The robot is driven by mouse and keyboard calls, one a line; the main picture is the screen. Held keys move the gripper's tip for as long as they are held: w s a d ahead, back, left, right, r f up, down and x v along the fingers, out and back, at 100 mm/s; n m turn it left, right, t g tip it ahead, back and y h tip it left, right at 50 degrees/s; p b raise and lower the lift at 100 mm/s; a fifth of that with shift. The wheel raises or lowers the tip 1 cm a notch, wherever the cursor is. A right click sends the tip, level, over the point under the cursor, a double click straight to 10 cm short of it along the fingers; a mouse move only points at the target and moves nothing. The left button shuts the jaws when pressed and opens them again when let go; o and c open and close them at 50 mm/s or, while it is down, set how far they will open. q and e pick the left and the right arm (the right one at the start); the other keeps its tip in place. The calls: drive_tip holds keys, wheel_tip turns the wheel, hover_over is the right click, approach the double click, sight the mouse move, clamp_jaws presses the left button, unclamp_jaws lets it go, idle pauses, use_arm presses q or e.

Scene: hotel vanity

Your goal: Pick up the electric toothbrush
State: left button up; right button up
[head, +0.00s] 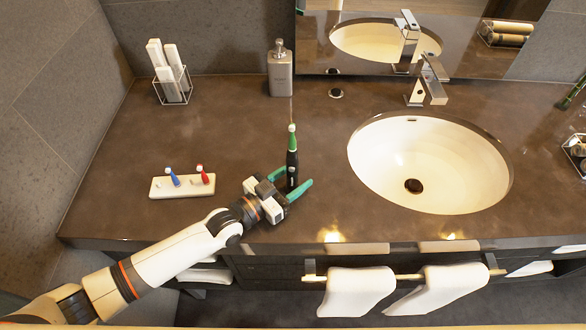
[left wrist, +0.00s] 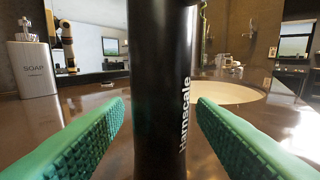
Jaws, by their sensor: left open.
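The electric toothbrush (head: 292,160) stands upright on the dark counter, with a black handle, a green part and a light head. My left gripper (head: 295,187) is at its lower handle, with green fingers open on either side of it. In the left wrist view the black handle (left wrist: 160,90) with the word "Harnscale" fills the middle. The fingers of the left gripper (left wrist: 160,125) show on both sides, with visible gaps to the handle. The toothbrush's top is cut off in that view. My right gripper is not in view.
A white tray (head: 182,190) with small blue and red brush heads lies left of the gripper. A soap dispenser (head: 280,70) stands behind, and a white sink (head: 430,165) is to the right. White towels (head: 357,290) hang at the front. The counter (head: 235,135) behind the tray is clear.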

sight(290, 154)
use_arm(q)
drive_tip(key=shift+c, duration=1.2)
clamp_jaws()
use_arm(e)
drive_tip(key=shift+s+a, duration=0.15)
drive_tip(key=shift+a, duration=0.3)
use_arm(q)
wheel_tip(290, 154, up, 10)
drive_tip(key=shift+r, duration=0.1)
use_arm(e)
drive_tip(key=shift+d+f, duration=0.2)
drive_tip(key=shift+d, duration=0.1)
use_arm(q)
drive_tip(key=shift+r+n+t+y+p, duration=0.1)
drive_tip(key=shift+n+t+y+p, duration=0.2)
drive_tip(key=shift+p, duration=0.4)
drive_tip(key=shift+n+t+y+p, duration=1.2)
drive_tip(key=shift+y+p, duration=0.1)
drive_tip(key=shift+p, duration=0.8)
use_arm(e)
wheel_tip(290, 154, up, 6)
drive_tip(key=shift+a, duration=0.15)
use_arm(q)
drive_tip(key=shift+f, duration=0.25)
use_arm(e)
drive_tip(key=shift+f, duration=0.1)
